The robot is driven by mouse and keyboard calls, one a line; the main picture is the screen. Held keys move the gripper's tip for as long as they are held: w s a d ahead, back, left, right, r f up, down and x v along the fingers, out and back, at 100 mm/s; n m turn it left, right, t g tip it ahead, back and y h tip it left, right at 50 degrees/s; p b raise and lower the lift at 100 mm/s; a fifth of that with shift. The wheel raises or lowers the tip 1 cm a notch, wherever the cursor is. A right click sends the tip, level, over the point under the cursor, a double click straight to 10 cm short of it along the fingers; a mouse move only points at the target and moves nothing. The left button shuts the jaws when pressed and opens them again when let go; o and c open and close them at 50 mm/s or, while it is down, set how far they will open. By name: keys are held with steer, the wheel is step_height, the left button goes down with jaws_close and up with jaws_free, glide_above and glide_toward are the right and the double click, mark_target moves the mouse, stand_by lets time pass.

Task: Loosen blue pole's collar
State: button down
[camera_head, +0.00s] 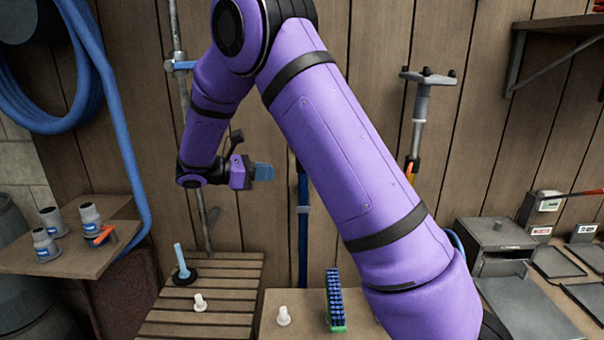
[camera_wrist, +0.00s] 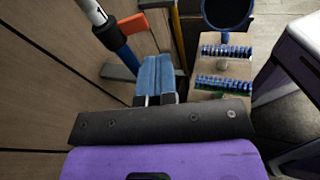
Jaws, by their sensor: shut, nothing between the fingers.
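My gripper (camera_head: 262,172) is shut and empty, its blue fingers side by side in front of the plank wall. The fingers also show in the wrist view (camera_wrist: 154,78). A blue pole (camera_head: 303,245) stands against the wall, partly hidden by my arm in the head view. In the wrist view a blue pole (camera_wrist: 126,57) with a white numbered upper section lies to the left of the fingers. A black collar (camera_wrist: 108,34) with an orange lever (camera_wrist: 133,24) sits where the sections join. The fingers appear apart from the lever. The collar is not clear in the head view.
A yellow pole (camera_wrist: 177,30) stands beyond the collar. A board with blue-bristled brushes (camera_wrist: 224,84) lies to the right. A slatted bench (camera_head: 225,275) is below, and a shelf with grey fittings (camera_head: 60,262) is at left. A blue hose (camera_head: 110,100) hangs on the wall.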

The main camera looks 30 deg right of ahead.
steer(key=w+a+f+n+h, duration=0.2)
steer(key=w+f, duration=0.1)
steer(key=x, duration=1.4)
steer(key=shift+w+d+f, duration=0.15)
steer(key=shift+w+d, duration=0.05)
steer(key=shift+w, duration=0.2)
steer(key=shift+s+d+n+t, duration=0.15)
steer(key=shift+d+n+t, duration=0.25)
steer(key=shift+t, duration=0.4)
steer(key=shift+s+d+n+t, duration=0.15)
steer(key=shift+d+n+t, duration=0.25)
steer(key=shift+t, duration=0.4)
